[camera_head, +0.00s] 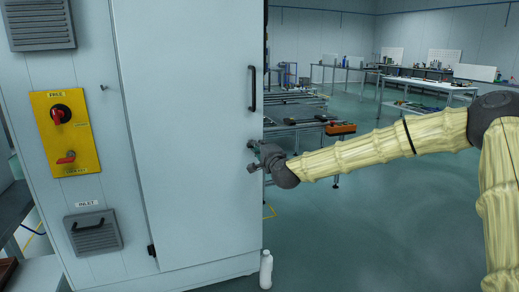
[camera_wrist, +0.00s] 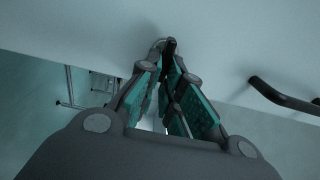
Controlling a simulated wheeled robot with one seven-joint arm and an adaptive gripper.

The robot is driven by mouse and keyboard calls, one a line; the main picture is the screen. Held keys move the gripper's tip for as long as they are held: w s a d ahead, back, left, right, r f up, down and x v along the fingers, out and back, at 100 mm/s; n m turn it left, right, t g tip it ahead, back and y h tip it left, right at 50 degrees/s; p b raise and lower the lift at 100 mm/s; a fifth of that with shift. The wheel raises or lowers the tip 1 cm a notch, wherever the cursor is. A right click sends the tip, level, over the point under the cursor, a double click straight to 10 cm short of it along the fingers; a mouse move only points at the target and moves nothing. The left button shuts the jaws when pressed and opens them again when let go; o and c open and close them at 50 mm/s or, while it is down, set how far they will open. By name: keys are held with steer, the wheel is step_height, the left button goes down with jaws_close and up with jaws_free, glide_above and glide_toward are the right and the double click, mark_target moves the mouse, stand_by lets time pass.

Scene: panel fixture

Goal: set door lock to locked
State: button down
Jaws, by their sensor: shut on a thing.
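The cabinet door (camera_head: 185,120) is a tall pale panel and it is closed. My gripper (camera_head: 253,156) is at its right edge, below the black bar handle (camera_head: 252,88). In the wrist view my gripper (camera_wrist: 162,68) has its teal-padded fingers drawn together at the tips on the door lock (camera_wrist: 169,46), a small dark piece with a lighter rounded part beside it. The fingers hide much of the lock, and I cannot tell its setting. In the head view the gripper covers the lock.
A yellow panel (camera_head: 50,134) with red switches sits on the cabinet's left side, between vents. The bar handle also shows in the wrist view (camera_wrist: 283,98). A white bottle (camera_head: 266,270) stands on the floor by the cabinet. Benches fill the back; floor at the right is clear.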

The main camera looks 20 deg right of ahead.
steer(key=shift+w+d+r, duration=0.1)
steer(key=shift+d+r, duration=0.1)
steer(key=shift+r, duration=0.05)
steer(key=c, duration=1.6)
jaws_free()
steer(key=s, duration=1.2)
steer(key=shift+d+f, duration=0.25)
